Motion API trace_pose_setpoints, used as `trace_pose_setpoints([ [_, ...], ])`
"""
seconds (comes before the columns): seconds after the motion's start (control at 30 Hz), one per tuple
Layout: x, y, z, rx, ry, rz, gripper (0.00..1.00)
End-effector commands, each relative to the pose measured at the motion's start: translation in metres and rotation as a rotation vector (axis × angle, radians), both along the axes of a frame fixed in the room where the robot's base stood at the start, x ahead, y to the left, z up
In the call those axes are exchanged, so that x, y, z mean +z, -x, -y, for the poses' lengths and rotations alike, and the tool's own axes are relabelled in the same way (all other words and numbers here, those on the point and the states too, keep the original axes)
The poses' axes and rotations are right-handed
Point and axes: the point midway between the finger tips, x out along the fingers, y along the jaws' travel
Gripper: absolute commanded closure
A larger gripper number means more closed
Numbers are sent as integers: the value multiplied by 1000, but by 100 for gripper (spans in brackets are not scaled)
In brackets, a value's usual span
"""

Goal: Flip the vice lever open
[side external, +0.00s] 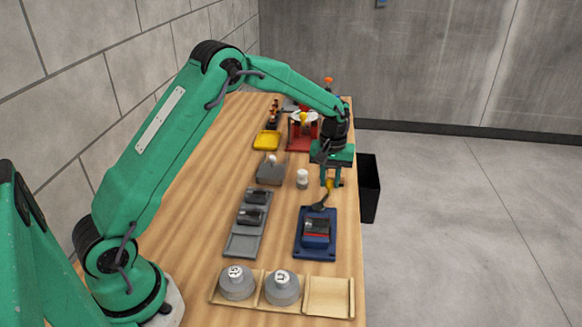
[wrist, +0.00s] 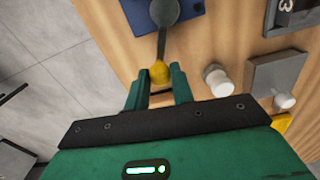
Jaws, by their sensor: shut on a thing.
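The vice (side external: 316,232) is a blue-based block with a dark and red top near the table's right edge in the side view. Its dark lever (side external: 321,203) rises from the far end and carries a yellow knob (side external: 330,184). In the wrist view the lever (wrist: 162,40) runs down from a dark round end over the blue base (wrist: 190,8) to the yellow knob (wrist: 159,73). My gripper (side external: 331,182) is above the far end of the vice, with its fingers (wrist: 160,76) on either side of the knob, shut on it. The knob's lower part is partly hidden.
A white knob (side external: 302,178) stands close left of my gripper. A grey block (side external: 271,171), a grey tray (side external: 243,242) and a yellow tray (side external: 266,141) lie farther left. A wooden rack (side external: 331,297) is nearer the camera. A black bin (side external: 369,190) stands beyond the right edge.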

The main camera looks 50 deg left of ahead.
Motion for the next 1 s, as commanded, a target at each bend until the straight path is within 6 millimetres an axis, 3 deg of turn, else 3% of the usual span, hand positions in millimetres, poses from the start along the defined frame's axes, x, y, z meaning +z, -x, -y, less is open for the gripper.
trace_pose_setpoints([
  [0.47,1,-5,29,-441,0,0,100],
  [1.0,2,5,59,-943,0,1,100],
])
